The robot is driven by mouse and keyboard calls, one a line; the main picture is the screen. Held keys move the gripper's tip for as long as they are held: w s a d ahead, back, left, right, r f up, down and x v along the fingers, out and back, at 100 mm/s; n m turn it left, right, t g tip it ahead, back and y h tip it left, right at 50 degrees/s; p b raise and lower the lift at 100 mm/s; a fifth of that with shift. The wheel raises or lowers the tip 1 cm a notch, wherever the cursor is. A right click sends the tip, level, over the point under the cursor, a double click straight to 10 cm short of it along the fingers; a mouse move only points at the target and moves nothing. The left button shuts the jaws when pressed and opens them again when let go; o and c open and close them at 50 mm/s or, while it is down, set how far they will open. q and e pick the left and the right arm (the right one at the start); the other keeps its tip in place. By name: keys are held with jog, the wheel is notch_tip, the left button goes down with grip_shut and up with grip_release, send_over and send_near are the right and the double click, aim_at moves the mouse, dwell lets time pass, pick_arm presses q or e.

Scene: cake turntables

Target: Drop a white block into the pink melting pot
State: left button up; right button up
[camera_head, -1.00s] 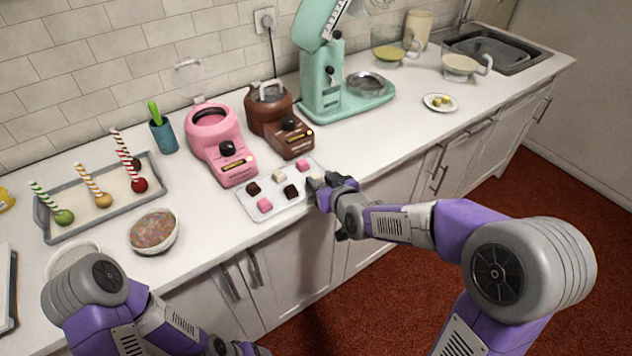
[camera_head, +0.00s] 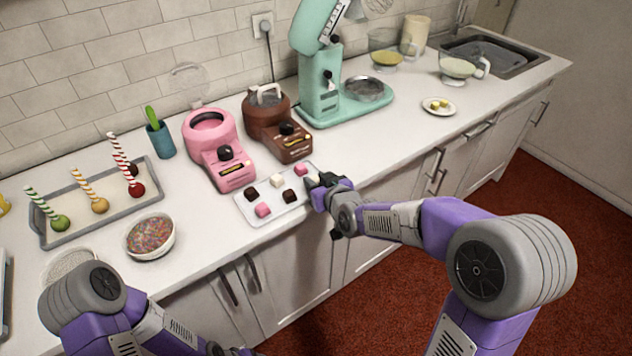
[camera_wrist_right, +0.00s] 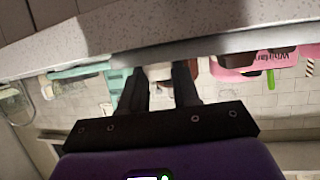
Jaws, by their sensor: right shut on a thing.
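The pink melting pot (camera_head: 209,125) stands on the counter left of the brown pot, its round top open. A white tray (camera_head: 243,207) in front of the pots holds chocolate blocks; a white block (camera_head: 277,181) lies among pink and dark ones. My right gripper (camera_head: 315,182) is at the tray's right end, shut on a small whitish block. In the right wrist view the pale block (camera_wrist_right: 160,73) shows between the fingers, partly hidden by them. My left arm shows at the lower left of the head view, but its gripper is out of sight.
The brown pot (camera_head: 270,118) stands close right of the pink one. A mint mixer (camera_head: 320,80) is farther right. A sprinkle bowl (camera_head: 150,237) and a grey tray with candy apples (camera_head: 50,240) are at left. The counter's front edge runs just below my right gripper.

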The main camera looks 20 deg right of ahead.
notch_tip(320, 180, up, 10)
jog(key=p, duration=0.5)
jog(key=shift+f, duration=0.15)
